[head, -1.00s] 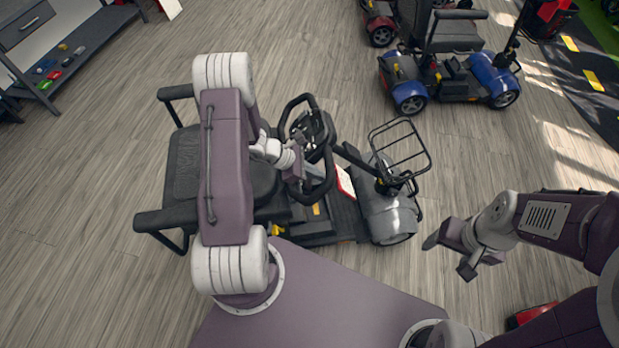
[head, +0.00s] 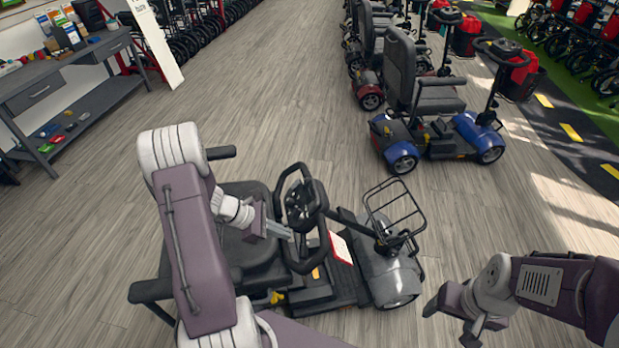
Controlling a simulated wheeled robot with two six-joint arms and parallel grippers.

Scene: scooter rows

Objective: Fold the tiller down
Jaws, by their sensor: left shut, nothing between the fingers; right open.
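The grey scooter in front of me has a black tiller (head: 304,206) with a looped handlebar and a dark control head. The tiller stands raised and leans toward the seat (head: 250,255); its lower stem is partly hidden. My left gripper (head: 287,232) is shut and empty, over the seat side of the tiller. Its tips are close to the handlebar loop; I cannot tell whether they touch. My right gripper (head: 452,312) is open and empty, to the right of the scooter's grey front cover (head: 388,276), apart from it.
A wire basket (head: 395,215) sits at the scooter's front. A blue scooter (head: 440,140) stands behind to the right, with more in a row. A grey workbench (head: 75,75) is at the far left. Wood floor between is clear.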

